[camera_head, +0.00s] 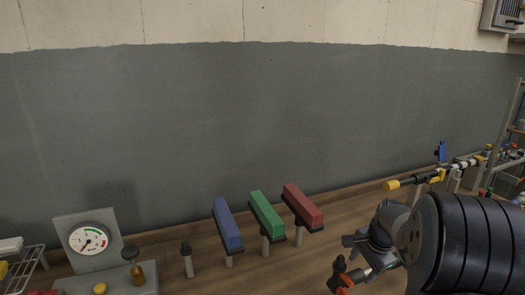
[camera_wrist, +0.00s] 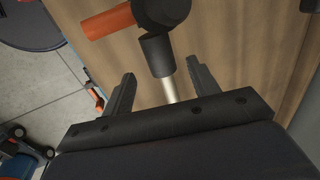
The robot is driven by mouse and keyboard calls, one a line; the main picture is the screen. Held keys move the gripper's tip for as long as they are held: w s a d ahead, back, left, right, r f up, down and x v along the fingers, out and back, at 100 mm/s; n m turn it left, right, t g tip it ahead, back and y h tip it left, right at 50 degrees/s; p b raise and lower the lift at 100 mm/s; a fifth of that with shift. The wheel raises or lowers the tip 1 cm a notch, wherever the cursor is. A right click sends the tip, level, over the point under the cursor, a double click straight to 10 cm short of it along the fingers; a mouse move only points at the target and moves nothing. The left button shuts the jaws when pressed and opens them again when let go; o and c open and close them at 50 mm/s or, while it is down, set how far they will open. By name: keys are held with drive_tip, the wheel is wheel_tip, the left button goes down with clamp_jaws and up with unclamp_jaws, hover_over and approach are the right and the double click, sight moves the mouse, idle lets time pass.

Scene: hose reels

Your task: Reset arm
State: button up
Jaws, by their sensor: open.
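My gripper (camera_wrist: 160,67) is open, with its two dark fingers spread apart in the wrist view. Between and beyond the fingers is a black-headed fixture (camera_wrist: 160,14) on a short silver post, with an orange handle (camera_wrist: 107,20) pointing left. I see no object held in the jaws. In the head view, my gripper (camera_head: 354,254) is at the lower right, close to a black and orange fixture (camera_head: 341,275). Whether the fingers touch this fixture I cannot tell.
On the wooden bench stand blue (camera_head: 227,224), green (camera_head: 267,214) and red (camera_head: 302,206) bars on posts. A dial gauge (camera_head: 88,240) stands left, beside a wire rack (camera_head: 24,264). A yellow-ended rod (camera_head: 391,185) and a shelf (camera_head: 510,130) are right. A grey wall rises behind.

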sight(351, 276)
drive_tip(key=x, duration=0.3)
drive_tip(key=a+x, duration=0.1)
drive_tip(key=x, duration=0.1)
drive_tip(key=shift+f, duration=0.25)
drive_tip(key=shift+s+a, duration=0.2)
drive_tip(key=shift+a, duration=0.15)
drive_tip(key=shift+a+r, duration=0.1)
